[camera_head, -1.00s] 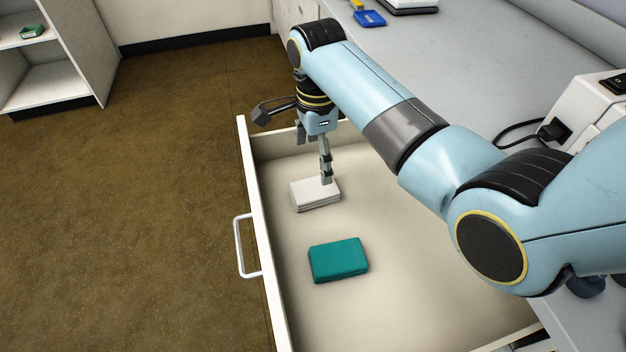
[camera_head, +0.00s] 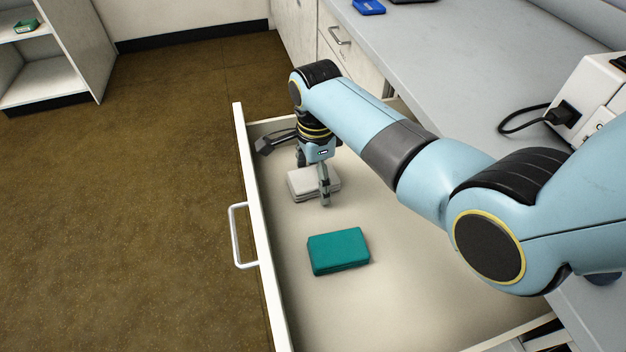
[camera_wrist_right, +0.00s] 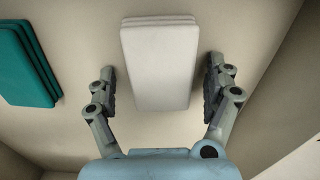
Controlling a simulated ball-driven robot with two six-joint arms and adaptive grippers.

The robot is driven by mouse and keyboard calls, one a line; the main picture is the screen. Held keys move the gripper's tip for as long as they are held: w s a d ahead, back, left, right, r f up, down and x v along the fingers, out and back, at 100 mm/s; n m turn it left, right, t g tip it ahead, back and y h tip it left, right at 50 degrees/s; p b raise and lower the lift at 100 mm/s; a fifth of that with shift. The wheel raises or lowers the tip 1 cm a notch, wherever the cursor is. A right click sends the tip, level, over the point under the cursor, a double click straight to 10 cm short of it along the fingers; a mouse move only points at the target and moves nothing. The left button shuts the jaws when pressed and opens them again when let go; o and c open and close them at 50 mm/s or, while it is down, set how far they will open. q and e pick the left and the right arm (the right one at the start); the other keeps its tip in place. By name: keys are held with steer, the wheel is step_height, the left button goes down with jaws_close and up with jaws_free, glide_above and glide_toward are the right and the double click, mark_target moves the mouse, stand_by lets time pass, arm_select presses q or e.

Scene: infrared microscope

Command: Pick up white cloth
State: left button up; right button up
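The white cloth (camera_head: 303,184) is a folded, layered block lying in the open drawer, near its far end. It also shows in the right wrist view (camera_wrist_right: 160,62), between the two fingers. My right gripper (camera_head: 314,188) points down over the cloth. In the wrist view the right gripper (camera_wrist_right: 160,88) is open, with one finger on each side of the cloth and a small gap visible on both sides. In the head view the near finger covers part of the cloth. My left gripper is not in view.
A teal folded cloth (camera_head: 339,251) lies in the drawer, nearer than the white one. The drawer's front wall (camera_head: 262,235) has a handle (camera_head: 238,236) outside. The counter (camera_head: 450,75) runs along the right, with a white device (camera_head: 590,105) on it.

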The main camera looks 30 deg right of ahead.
steer(key=c, duration=0.8)
steer(key=shift+c, duration=0.2)
